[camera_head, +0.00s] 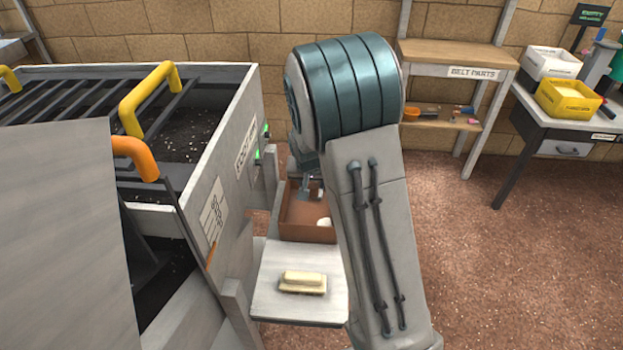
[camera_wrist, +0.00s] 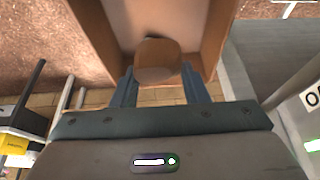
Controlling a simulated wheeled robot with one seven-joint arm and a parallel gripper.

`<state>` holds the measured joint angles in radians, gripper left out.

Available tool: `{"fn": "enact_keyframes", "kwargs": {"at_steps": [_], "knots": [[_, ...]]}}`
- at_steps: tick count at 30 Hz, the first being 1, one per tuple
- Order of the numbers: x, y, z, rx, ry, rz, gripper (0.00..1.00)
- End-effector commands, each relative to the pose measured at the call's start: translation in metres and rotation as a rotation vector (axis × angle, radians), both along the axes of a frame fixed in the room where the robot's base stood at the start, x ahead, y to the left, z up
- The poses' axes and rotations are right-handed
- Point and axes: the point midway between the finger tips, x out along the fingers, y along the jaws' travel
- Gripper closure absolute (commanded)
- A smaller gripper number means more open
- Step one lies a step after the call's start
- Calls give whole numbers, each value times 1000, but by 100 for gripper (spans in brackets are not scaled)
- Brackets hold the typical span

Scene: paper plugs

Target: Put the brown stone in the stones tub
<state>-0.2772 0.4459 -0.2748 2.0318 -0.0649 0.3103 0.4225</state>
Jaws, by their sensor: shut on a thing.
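The brown stone (camera_wrist: 157,60) is between the two fingers of my gripper (camera_wrist: 159,82) in the wrist view, rounded and tan-brown. My gripper is shut on it. The stone shows over the open inside of a brown tub (camera_wrist: 91,32), near its edge; I cannot tell its height above the floor of the tub. In the head view the tub (camera_head: 305,235) stands behind a small shelf, and my gripper (camera_head: 312,190) is at its mouth, partly hidden by my arm. The stone cannot be made out there. No label on the tub is readable.
A pale block (camera_head: 302,280) lies on the grey shelf (camera_head: 275,303) in front of the tub. A grey machine (camera_head: 225,170) with yellow handles stands close on the left. A wooden belt parts bench (camera_head: 455,55) and white and yellow bins (camera_head: 568,98) are at the right. A pale piece (camera_head: 323,222) shows in the tub.

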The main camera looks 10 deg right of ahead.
Motion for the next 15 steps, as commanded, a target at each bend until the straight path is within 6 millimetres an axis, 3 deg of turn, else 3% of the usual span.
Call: {"fn": "enact_keyframes", "kwargs": {"at_steps": [15], "knots": [[0, 0, -57, 0, 0, 0, 83]]}}
